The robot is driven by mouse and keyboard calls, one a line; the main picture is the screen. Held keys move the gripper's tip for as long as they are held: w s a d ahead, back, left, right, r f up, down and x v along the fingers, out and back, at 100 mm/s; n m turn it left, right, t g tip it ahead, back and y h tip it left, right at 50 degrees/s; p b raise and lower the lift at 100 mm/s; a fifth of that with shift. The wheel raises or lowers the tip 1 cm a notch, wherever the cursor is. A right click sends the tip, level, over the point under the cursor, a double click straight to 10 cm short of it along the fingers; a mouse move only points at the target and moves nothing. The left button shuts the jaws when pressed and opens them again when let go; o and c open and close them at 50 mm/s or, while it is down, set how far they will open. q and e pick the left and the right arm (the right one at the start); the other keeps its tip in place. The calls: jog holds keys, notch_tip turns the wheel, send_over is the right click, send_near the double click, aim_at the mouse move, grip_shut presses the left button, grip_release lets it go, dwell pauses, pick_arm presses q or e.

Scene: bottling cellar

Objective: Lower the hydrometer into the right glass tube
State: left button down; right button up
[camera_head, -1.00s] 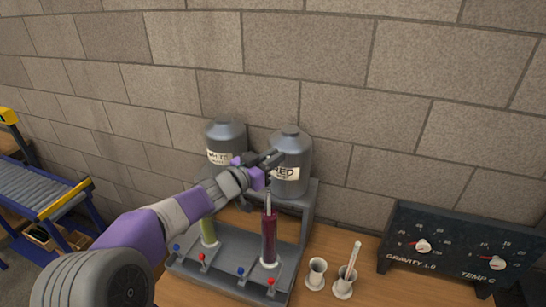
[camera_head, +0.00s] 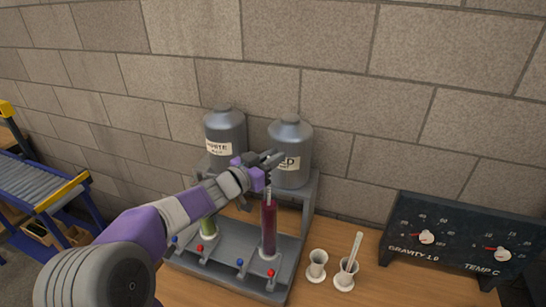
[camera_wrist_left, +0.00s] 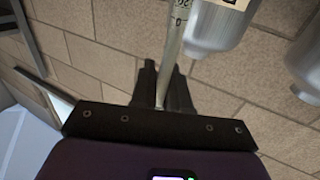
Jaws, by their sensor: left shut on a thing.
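My left gripper (camera_head: 266,166) is shut on the hydrometer (camera_head: 268,187), above the right glass tube. The thin pale stem hangs roughly upright below the fingers and meets the tube mouth; how far it reaches inside cannot be told. In the left wrist view the hydrometer (camera_wrist_left: 175,40), with dark scale marks, runs between the two dark fingertips (camera_wrist_left: 163,85). The right glass tube (camera_head: 269,228) holds dark red liquid and stands on the grey rack (camera_head: 232,265). My right gripper is not in view.
Two grey tanks, white (camera_head: 225,132) and red (camera_head: 290,140), stand on a shelf behind the tubes. Small red and blue taps line the rack front. Right of it are an empty white cup (camera_head: 317,265), a cup with a rod (camera_head: 346,275) and a dial panel (camera_head: 455,240).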

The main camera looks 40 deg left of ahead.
pick_arm(q)
jog(key=shift+f+b, duration=0.7)
jog(key=shift+f, duration=0.3)
jog(key=c, duration=1)
grip_release()
jog(key=shift+c, duration=0.2)
jog(key=s, duration=0.7)
jog(key=shift+s+a+p, duration=0.25)
jog(key=shift+a+p, duration=0.15)
jog(key=shift+p, duration=0.05)
